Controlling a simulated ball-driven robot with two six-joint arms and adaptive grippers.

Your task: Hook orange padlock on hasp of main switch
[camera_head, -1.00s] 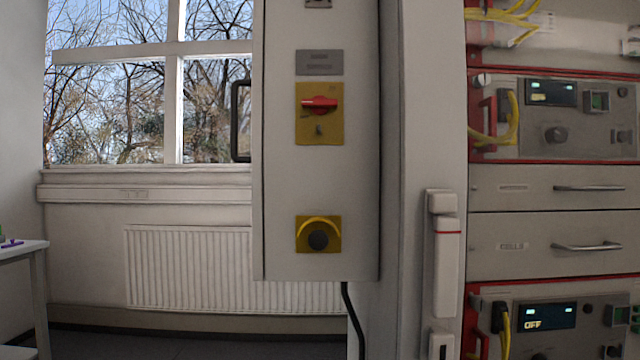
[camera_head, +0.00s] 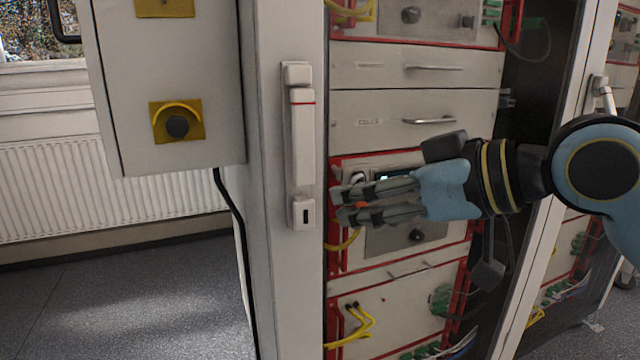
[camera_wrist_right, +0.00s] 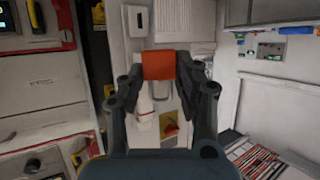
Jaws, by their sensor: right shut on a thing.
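My right gripper (camera_head: 350,204) reaches in from the right in the head view, in front of the rack. It is shut on the orange padlock (camera_wrist_right: 158,65), whose orange body shows between the fingers in the right wrist view. The main switch (camera_wrist_right: 169,127) is a red handle on a yellow plate, apart from the padlock in the wrist view. In the head view only the bottom of its yellow plate (camera_head: 165,7) shows at the top edge. The hasp cannot be made out. My left gripper is not in view.
The grey wall box (camera_head: 205,100) also carries a lower yellow plate with a black knob (camera_head: 177,126). A white post with a door handle (camera_head: 301,130) stands between box and gripper. A black cable (camera_head: 236,215) hangs below the box. The floor at left is clear.

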